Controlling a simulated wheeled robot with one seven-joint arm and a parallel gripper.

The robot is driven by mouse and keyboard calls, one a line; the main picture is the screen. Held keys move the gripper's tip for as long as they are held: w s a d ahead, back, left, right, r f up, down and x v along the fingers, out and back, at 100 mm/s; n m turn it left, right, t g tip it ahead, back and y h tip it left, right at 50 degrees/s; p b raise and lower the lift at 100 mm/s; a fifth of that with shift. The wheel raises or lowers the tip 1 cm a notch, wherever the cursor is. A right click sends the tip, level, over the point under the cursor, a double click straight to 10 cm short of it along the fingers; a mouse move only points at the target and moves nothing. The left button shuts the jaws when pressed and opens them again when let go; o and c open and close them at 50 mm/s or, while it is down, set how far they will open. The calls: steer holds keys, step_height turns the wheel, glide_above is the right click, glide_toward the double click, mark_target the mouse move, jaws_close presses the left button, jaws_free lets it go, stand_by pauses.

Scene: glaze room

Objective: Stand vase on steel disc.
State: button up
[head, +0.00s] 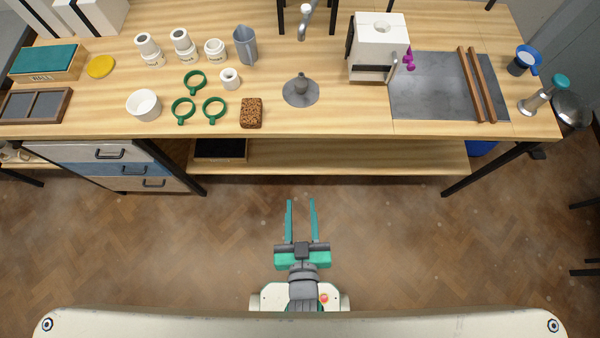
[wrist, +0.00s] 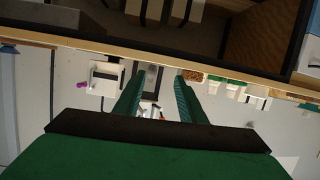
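A flat grey disc (head: 289,98), which looks like the steel disc, lies on the wooden bench near its middle. A small grey shape with a round body and narrow neck (head: 301,84) rises from the disc's middle. It looks like a small vase standing upright there, but I cannot tell whether it is separate from the disc. My gripper (head: 300,202) is in front of the bench, over the floor and well short of the disc. Its two green fingers are apart with nothing between them. They also show in the wrist view (wrist: 158,92); I cannot make out vase or disc there.
Left of the disc are a cork block (head: 251,113), green rings (head: 184,110), white cups (head: 143,105) and a grey jug (head: 245,46). Right are a white machine (head: 377,45) and a grey slab (head: 430,90). The bench's front edge lies between my gripper and the disc.

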steer(key=s+r+m, duration=0.1)
steer(key=s+r, duration=0.2)
steer(key=s, duration=0.6)
steer(key=shift+r+t+h, duration=0.15)
steer(key=shift+t+h, duration=0.15)
steer(key=shift+w+a, duration=0.1)
steer(key=shift+w, duration=0.05)
